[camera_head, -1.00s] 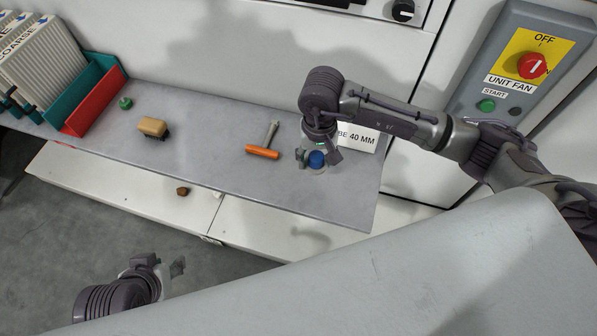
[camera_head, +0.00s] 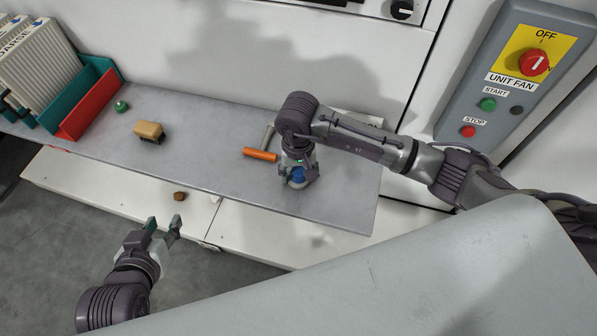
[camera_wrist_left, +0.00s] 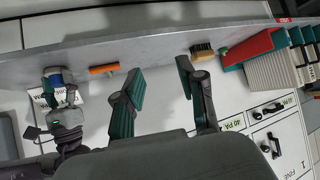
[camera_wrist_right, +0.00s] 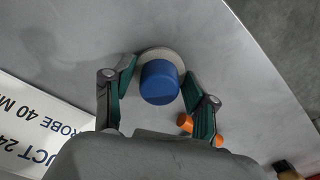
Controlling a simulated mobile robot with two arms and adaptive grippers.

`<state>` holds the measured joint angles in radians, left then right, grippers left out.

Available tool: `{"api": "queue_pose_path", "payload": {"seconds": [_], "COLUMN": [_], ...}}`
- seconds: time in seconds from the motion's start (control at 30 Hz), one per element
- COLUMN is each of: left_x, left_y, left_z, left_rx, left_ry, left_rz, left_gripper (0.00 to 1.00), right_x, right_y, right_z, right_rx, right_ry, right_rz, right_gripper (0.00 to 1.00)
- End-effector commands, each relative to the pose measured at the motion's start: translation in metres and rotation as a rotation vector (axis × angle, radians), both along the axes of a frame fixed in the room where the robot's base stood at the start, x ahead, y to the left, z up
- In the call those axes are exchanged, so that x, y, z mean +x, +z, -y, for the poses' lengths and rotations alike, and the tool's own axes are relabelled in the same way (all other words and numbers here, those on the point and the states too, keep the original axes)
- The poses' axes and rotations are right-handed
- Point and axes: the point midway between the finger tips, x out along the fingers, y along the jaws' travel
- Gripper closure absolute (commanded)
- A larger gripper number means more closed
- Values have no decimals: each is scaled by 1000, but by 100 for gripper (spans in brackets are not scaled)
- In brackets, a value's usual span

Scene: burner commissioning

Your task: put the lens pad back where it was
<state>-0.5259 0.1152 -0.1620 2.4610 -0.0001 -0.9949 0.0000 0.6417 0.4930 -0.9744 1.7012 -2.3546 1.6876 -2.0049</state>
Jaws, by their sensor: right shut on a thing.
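The lens pad, which I take to be the blue knob on a pale grey disc (camera_wrist_right: 160,85), is between the fingers of my right gripper (camera_wrist_right: 155,92) in the right wrist view. In the head view its blue top (camera_head: 297,175) shows low over the grey shelf, near the front edge. My right gripper (camera_head: 297,180) points down and is shut on it. I cannot tell whether the disc touches the shelf. My left gripper (camera_head: 163,228) is open and empty, in front of the shelf; its two spread fingers show in the left wrist view (camera_wrist_left: 160,85).
The grey shelf (camera_head: 215,130) holds an orange-handled tool (camera_head: 260,155) close by, a brush (camera_head: 149,132), a green piece (camera_head: 121,106) and red and teal holders (camera_head: 90,105). A white label card (camera_wrist_right: 40,130) lies beside the right gripper. A brown lump (camera_head: 180,196) lies on the lower ledge.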

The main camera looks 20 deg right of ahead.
Motion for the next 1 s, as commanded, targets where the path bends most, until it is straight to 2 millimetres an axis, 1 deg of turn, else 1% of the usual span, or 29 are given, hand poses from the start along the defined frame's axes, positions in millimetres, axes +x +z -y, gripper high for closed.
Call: {"api": "queue_pose_path", "payload": {"seconds": [0.33,0.37,0.4,0.47,0.5,0.87,0.97,1.0], "left_x": [7,7,7,7,7,6,-2,-7], "left_y": [6,7,7,7,7,7,0,-3], "left_z": [3,3,3,3,3,3,0,-2], "left_rx": [-11,-11,-11,-13,-13,-12,2,9], "left_ry": [-3,-3,-3,-3,-3,-4,-1,2], "left_rz": [51,54,54,54,54,47,-12,-46], "left_gripper": [60,60,60,60,60,60,60,60], "right_x": [0,0,0,0,0,0,0,1], "right_y": [-2,-2,-2,-2,-2,-1,2,10], "right_z": [0,0,0,0,0,0,0,0], "right_rx": [0,0,0,0,0,0,1,0], "right_ry": [0,0,0,0,0,0,0,1], "right_rz": [0,0,0,0,0,0,0,3], "right_gripper": [76,38,31,21,18,18,18,18]}}
